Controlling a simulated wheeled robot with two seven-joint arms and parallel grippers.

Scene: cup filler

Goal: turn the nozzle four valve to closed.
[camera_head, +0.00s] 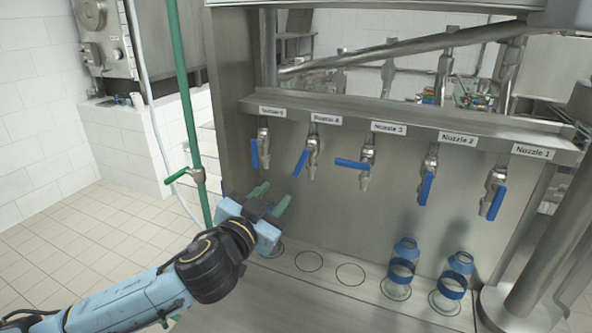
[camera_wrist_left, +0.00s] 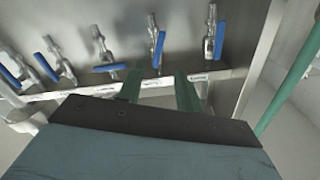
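The nozzle four valve (camera_head: 313,158) hangs under its label, second from the left in the head view. Its blue handle (camera_head: 301,161) slants down to the left, near vertical. The handle also shows in the left wrist view (camera_wrist_left: 158,50), above and between the fingertips. My left gripper (camera_head: 271,196) is open and empty, below and left of the valve, and not touching it. Its two green fingers show apart in the left wrist view (camera_wrist_left: 160,88). My right gripper is in neither view.
Nozzle five (camera_head: 263,148) is left of nozzle four, its handle hanging down. Nozzle three (camera_head: 367,165) is right, its handle level. A green pipe (camera_head: 187,110) with a green lever rises left of the gripper.

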